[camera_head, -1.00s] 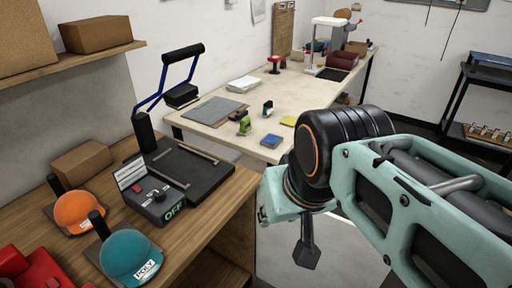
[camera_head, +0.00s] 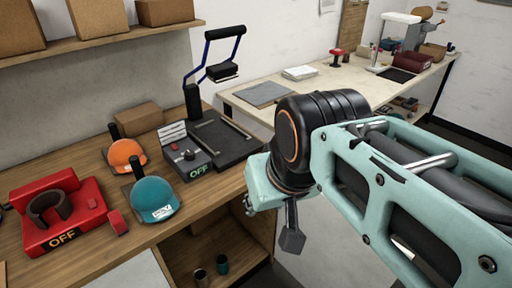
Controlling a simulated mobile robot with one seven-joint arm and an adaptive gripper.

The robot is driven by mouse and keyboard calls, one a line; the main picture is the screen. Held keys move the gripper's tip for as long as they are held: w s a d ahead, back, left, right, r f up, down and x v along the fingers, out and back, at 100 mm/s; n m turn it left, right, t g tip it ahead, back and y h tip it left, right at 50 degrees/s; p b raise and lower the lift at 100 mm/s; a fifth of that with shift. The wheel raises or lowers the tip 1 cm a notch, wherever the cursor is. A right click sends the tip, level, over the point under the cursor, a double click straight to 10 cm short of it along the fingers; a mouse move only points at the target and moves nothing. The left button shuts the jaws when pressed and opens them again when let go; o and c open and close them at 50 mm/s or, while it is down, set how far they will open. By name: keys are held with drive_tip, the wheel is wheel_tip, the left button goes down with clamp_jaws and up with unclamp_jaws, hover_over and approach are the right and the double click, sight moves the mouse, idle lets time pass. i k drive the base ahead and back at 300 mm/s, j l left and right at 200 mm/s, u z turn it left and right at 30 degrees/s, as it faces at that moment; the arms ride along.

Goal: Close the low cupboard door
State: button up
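The low cupboard (camera_head: 250,222) is the wooden space under the front edge of the workbench. Its right part is open and shows a dark cup (camera_head: 201,277) and a teal cup (camera_head: 222,264) inside. A pale panel (camera_head: 135,274) lies left of this opening, cut by the lower edge; I cannot tell whether it is the door. My gripper (camera_head: 292,240) hangs from the wrist right of the opening, apart from the bench. Only one dark finger shape shows clearly, so its opening cannot be judged. I see nothing held.
On the bench (camera_head: 75,160) stand a black heat press (camera_head: 225,140), a red mug press (camera_head: 60,215), an orange cap (camera_head: 126,153), a teal cap (camera_head: 154,196) and a box (camera_head: 139,118). A pale worktable (camera_head: 318,88) stands behind my arm. Grey floor shows below my gripper.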

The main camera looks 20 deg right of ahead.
sight(334, 254)
drive_tip(key=l+u, duration=0.2)
drive_tip(key=u, duration=0.25)
drive_tip(key=k+l+u, duration=0.1)
drive_tip(key=u, duration=0.3)
drive_tip(key=k+l+u, duration=0.15)
drive_tip(key=u, duration=0.3)
drive_tip(key=k+u, duration=0.15)
drive_tip(key=u, duration=0.3)
drive_tip(key=k+l+u, duration=0.1)
drive_tip(key=u, duration=0.35)
drive_tip(key=k+l+u, duration=0.1)
drive_tip(key=k+u, duration=0.5)
drive_tip(key=u, duration=0.2)
drive_tip(key=k+l+z, duration=0.1)
drive_tip(key=k, duration=0.25)
drive_tip(key=k+l, duration=0.2)
drive_tip(key=k+l+z, duration=0.9)
drive_tip(key=l+z, duration=0.2)
drive_tip(key=k+u, duration=0.2)
